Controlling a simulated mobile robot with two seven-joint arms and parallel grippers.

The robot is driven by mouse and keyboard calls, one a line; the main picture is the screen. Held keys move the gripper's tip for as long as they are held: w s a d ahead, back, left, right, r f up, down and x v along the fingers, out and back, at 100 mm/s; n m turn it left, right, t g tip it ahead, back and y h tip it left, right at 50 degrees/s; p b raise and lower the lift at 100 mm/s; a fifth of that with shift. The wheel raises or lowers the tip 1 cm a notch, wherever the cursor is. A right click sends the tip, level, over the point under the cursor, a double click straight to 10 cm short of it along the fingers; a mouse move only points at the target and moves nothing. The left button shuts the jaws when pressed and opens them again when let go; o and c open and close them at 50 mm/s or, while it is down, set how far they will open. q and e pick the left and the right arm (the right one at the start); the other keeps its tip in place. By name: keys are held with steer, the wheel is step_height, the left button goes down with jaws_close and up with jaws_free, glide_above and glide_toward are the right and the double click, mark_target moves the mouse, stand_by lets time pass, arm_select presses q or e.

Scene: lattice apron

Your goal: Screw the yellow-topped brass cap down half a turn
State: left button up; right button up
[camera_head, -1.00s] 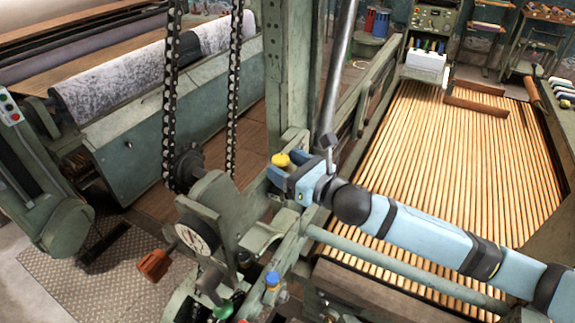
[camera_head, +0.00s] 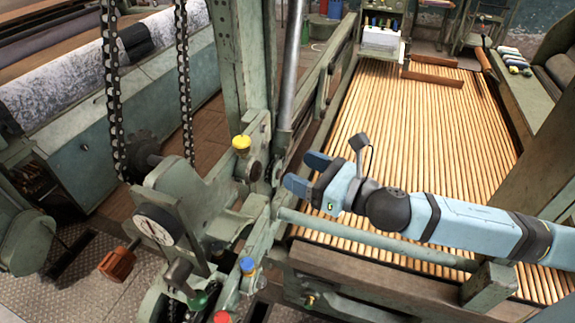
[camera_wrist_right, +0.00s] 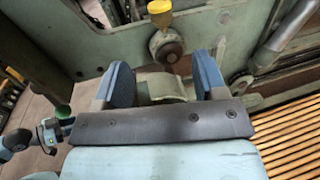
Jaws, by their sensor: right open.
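The yellow-topped brass cap (camera_head: 241,143) sits upright on the green machine frame, left of my right gripper in the head view. In the right wrist view its yellow top (camera_wrist_right: 160,12) is at the upper edge, with a round brass part below it. My right gripper (camera_head: 306,172) is open and empty, its two blue fingers apart and clear of the cap. In the wrist view the gripper (camera_wrist_right: 160,73) has the cap beyond its fingertips. My left gripper is not in the head view; a light-blue part at the wrist view's left edge looks like my left arm, unclear.
A chain (camera_head: 110,90) hangs at left. A steel post (camera_head: 292,65) rises behind the cap. A slatted wooden bed (camera_head: 420,140) lies right, beneath my arm.

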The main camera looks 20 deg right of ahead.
steer(key=shift+s+d, duration=0.1)
steer(key=shift+s, duration=0.15)
